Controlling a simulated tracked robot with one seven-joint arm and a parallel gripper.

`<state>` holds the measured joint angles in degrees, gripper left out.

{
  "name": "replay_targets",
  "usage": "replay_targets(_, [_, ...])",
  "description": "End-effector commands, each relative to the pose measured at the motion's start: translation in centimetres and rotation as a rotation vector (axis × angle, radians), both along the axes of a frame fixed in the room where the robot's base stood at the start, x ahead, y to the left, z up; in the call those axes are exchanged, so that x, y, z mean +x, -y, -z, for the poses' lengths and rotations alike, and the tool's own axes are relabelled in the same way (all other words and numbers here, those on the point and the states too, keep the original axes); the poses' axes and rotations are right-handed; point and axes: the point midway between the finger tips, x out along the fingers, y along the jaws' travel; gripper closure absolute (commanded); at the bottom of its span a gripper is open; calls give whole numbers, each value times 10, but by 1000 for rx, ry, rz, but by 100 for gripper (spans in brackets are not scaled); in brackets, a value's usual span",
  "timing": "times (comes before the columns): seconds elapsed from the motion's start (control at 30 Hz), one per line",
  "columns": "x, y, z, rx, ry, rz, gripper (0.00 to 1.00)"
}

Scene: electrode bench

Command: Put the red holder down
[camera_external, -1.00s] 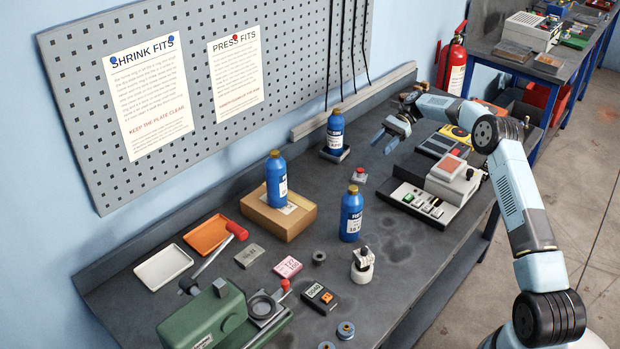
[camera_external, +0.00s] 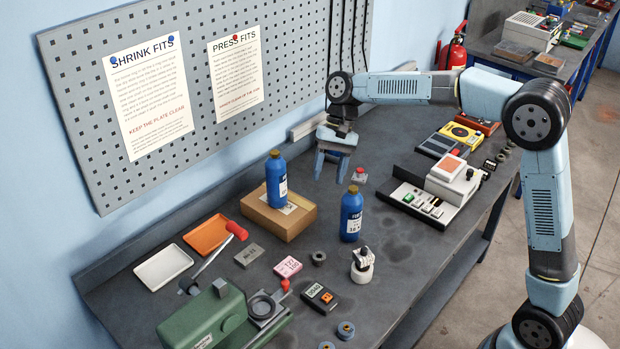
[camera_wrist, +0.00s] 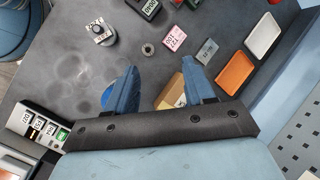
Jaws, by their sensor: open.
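My gripper (camera_external: 330,174) is open and points down over the back of the bench; in the wrist view its two blue fingers (camera_wrist: 158,66) are spread with nothing held between them. I cannot single out a red holder with certainty. Red or orange things in view are an orange tray (camera_external: 207,234) at the left, also in the wrist view (camera_wrist: 237,74), an orange-red box (camera_external: 482,124) at the far right end, and a small grey block with a red top (camera_external: 359,175), right of my gripper and apart from it.
One blue bottle (camera_external: 276,180) stands on a cardboard box (camera_external: 297,219), another (camera_external: 351,213) on the bench. A white switch unit (camera_external: 450,182) stands right; a green press (camera_external: 205,322) with a red-handled lever stands front left. The bench around the middle is fairly clear.

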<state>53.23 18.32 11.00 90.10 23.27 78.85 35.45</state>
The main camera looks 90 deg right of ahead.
Motion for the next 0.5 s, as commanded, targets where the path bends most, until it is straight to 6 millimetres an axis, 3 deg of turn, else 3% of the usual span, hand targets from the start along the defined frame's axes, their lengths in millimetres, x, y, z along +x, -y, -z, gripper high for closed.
replay_targets(0.03, [-1, -27, -9, -38, 7, -50, 47])
replay_targets(0.1, [-4, -56, -17, -90, 19, -115, 47])
replay_targets(0.27, [-18, -121, -33, -201, 50, -263, 47])
replay_targets(0.5, [-58, -205, -47, -360, 112, -489, 47])
